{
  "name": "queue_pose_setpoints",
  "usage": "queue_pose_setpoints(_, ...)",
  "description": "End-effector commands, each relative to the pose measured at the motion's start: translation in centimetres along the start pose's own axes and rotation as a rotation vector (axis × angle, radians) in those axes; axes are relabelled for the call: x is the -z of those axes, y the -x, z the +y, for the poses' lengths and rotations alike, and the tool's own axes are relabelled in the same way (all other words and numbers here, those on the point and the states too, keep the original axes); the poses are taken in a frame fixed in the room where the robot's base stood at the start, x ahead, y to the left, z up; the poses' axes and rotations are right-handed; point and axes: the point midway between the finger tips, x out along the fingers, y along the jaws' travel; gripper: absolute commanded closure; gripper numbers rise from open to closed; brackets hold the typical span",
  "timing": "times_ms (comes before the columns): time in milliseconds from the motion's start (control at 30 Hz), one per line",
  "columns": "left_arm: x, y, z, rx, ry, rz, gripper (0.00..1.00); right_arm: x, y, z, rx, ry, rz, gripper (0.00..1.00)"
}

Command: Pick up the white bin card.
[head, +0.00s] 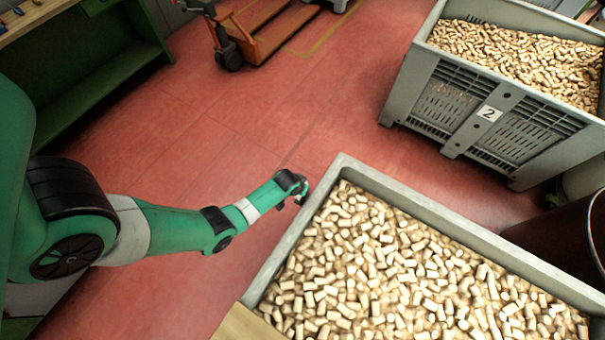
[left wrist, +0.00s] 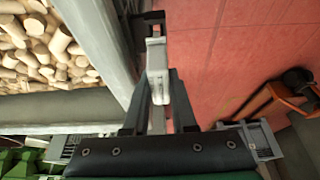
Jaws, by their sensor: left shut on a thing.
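My left gripper (head: 298,190) is at the outer side of the near bin's left corner, close to its rim. In the left wrist view, my left gripper (left wrist: 159,82) has its two fingers closed in on a narrow pale piece, which looks like the white bin card (left wrist: 157,58) seen nearly edge-on. The card's face and any writing on it are not visible. In the head view the card cannot be made out at the gripper. My right gripper is in neither view.
The near grey bin (head: 468,235) is full of cork stoppers (head: 370,265). A second grey bin (head: 430,100) with a white label "2" (head: 489,113) stands at the back right. An orange pallet truck (head: 262,40) is at the back. Red floor (head: 190,140) is clear between.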

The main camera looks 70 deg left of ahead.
Motion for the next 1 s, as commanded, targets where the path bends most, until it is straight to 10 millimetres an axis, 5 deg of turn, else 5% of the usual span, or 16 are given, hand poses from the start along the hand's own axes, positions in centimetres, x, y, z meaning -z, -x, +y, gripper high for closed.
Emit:
queue_pose_setpoints(267,-1.5,8.3,1.9,-0.002,-0.005,-0.002,1.00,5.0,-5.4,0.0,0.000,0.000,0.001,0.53)
queue_pose_setpoints(500,-6.1,12.6,4.2,-0.002,-0.009,-0.003,1.00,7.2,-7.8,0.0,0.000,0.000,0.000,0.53)
queue_pose_setpoints(1000,-8.1,14.5,5.2,-0.004,-0.009,-0.001,1.00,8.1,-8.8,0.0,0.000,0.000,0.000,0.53)
